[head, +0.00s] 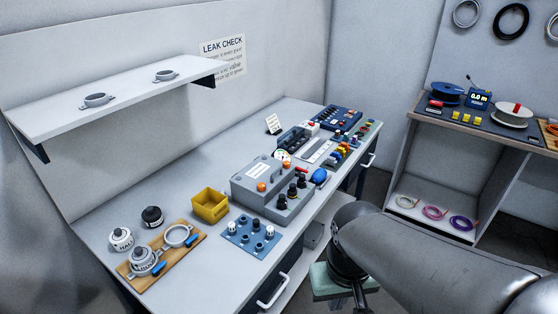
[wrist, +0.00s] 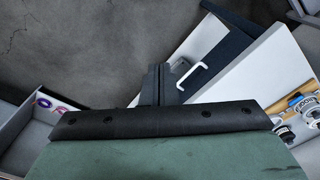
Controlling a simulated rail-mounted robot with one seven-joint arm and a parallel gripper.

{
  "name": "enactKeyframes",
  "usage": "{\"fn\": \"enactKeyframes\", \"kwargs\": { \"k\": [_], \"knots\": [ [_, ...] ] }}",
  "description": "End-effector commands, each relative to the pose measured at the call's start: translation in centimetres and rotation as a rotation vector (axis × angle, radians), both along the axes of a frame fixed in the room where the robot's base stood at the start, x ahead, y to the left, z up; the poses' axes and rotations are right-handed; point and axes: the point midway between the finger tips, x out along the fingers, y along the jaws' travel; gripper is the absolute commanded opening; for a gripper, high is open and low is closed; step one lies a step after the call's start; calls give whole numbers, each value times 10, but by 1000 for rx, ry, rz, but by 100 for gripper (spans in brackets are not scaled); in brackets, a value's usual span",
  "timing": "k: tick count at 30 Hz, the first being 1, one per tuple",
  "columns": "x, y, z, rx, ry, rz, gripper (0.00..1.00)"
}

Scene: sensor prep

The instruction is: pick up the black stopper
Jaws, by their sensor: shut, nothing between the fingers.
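Small black and white stopper-like pieces stand on a blue mat (head: 235,238) near the bench's front edge. Several black-topped pieces (head: 292,190) stand along the front of the grey box. I cannot tell for sure which of these is the black stopper. My gripper (wrist: 160,84) is shut and empty in the wrist view, with its dark fingers together. In the head view my arm comes in from the right and its end hangs in front of the bench, to the right of the mat and apart from it. The fingertips are unclear there.
A yellow bin (head: 210,206) and a grey box (head: 262,180) stand behind the mat. A wooden board (head: 190,248) with ring clamps lies at left, near a black round cap (head: 152,216). A shelf (head: 110,100) overhangs the bench's back. A drawer handle (head: 273,291) juts out in front.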

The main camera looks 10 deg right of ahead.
Motion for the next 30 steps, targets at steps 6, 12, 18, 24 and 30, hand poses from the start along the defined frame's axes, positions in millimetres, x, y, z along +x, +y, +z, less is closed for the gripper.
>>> {"fn": "enactKeyframes", "kwargs": {
  "k": [6,12,18,24,30],
  "knots": [
    [0,0,0,0,0,0,39],
    [0,0,0,0,0,0,46],
    [20,0,4,0,-14,6,46],
    [141,2,28,4,-106,50,46],
    [290,0,46,15,-231,111,46]
  ]
}}
